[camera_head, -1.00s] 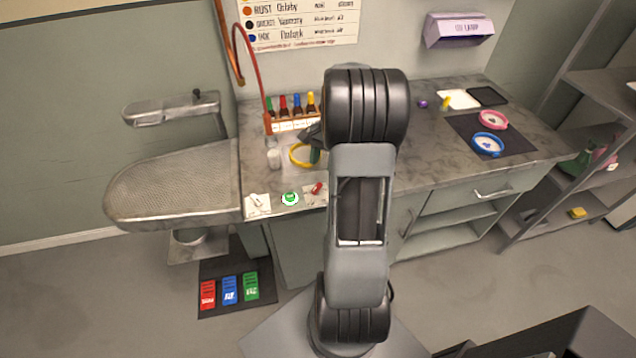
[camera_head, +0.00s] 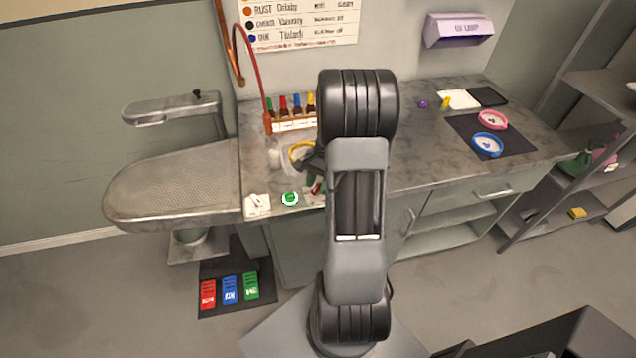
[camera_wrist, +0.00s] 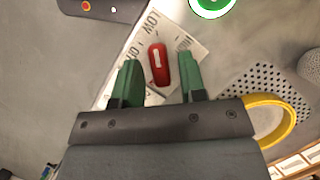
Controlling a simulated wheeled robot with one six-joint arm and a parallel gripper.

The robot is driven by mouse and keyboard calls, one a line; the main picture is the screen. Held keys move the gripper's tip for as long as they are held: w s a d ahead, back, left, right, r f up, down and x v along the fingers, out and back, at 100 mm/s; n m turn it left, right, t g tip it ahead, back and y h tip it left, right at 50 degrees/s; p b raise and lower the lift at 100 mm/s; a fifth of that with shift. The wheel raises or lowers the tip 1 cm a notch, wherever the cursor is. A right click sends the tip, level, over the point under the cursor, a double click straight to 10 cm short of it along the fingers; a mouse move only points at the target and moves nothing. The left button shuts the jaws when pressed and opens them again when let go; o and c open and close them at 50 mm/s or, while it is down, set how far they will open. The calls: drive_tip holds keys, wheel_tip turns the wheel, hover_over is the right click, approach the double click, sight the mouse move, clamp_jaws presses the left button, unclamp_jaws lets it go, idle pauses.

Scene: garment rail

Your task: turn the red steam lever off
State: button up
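The red lever (camera_wrist: 159,64) shows in the wrist view on a white label plate (camera_wrist: 183,48) with printed words, "LOW" among them. My gripper (camera_wrist: 158,85) is open, its two green fingers apart on either side of the lever's near end. The lever lies between and slightly beyond the fingertips; I cannot tell whether they touch it. In the head view the red lever (camera_head: 316,188) is partly hidden by my arm at the counter's front edge.
A green round button (camera_head: 290,198) and a white switch plate (camera_head: 257,204) sit left of the lever. A yellow ring (camera_head: 301,152) and a rack of coloured bottles (camera_head: 293,124) stand behind. Coloured pedals (camera_head: 230,290) lie on the floor mat.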

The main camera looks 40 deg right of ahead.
clamp_jaws()
drive_tip(key=n, duration=0.2)
drive_tip(key=n+g+h, duration=0.1)
drive_tip(key=n, duration=0.1)
drive_tip(key=shift+w+a+n+g+p, duration=0.1)
drive_tip(key=shift+w+n+g+p, duration=0.05)
drive_tip(key=shift+n+g+p, duration=0.2)
drive_tip(key=shift+w+a+n+g+h, duration=0.1)
drive_tip(key=shift+n+g+h, duration=0.2)
drive_tip(key=shift+n, duration=0.75)
drive_tip(key=shift+n+g+h, duration=0.15)
drive_tip(key=shift+n+h, duration=0.25)
drive_tip(key=shift+n, duration=0.6)
drive_tip(key=shift+o, duration=0.8)
unclamp_jaws()
drive_tip(key=v, duration=1.4)
